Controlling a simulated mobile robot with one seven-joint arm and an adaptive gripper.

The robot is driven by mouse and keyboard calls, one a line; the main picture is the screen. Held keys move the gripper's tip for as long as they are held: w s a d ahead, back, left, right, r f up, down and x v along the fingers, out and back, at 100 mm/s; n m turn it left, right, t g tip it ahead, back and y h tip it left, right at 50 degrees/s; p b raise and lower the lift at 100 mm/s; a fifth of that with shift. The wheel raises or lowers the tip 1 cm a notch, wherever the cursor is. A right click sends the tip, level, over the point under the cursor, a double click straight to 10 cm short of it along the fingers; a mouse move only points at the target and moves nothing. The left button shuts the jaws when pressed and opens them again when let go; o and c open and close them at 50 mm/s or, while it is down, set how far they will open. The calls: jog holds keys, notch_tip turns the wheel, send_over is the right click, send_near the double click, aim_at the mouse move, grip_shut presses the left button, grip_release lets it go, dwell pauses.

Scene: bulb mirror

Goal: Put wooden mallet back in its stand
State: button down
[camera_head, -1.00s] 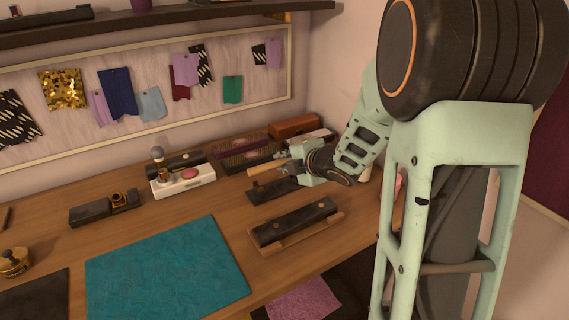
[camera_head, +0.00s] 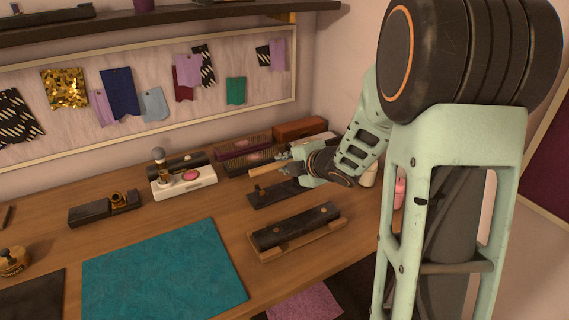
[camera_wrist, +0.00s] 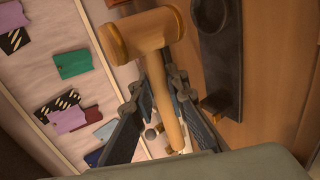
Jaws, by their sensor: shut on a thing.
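The wooden mallet (camera_wrist: 142,36) is in my gripper (camera_wrist: 164,95). Its barrel-shaped head points away from the wrist, and the handle runs back between the two fingers. In the head view the mallet (camera_head: 264,169) shows as a light wooden piece beside my gripper (camera_head: 285,161), above the back right of the table. A long dark holder (camera_head: 272,193) lies on the table just below and in front of it. It also shows in the wrist view (camera_wrist: 219,55), apart from the mallet, with a small wooden part. I cannot tell for certain whether this is the mallet's stand.
A wooden cradle with a black bar (camera_head: 298,227) lies nearer the front. Behind are a purple box (camera_head: 240,146), a brown box (camera_head: 300,128) and a white holder (camera_head: 185,182). A teal mat (camera_head: 165,275) lies flat at front. A pink bottle (camera_head: 399,192) stands right.

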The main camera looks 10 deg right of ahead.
jog(key=shift+f+b, duration=1.3)
jog(key=shift+f, duration=0.25)
jog(key=shift+f+b, duration=0.25)
jog(key=shift+b, duration=0.1)
jog(key=shift+f+b, duration=0.85)
jog(key=c, duration=1.8)
grip_release()
jog(key=shift+s, duration=0.1)
jog(key=v, duration=1.2)
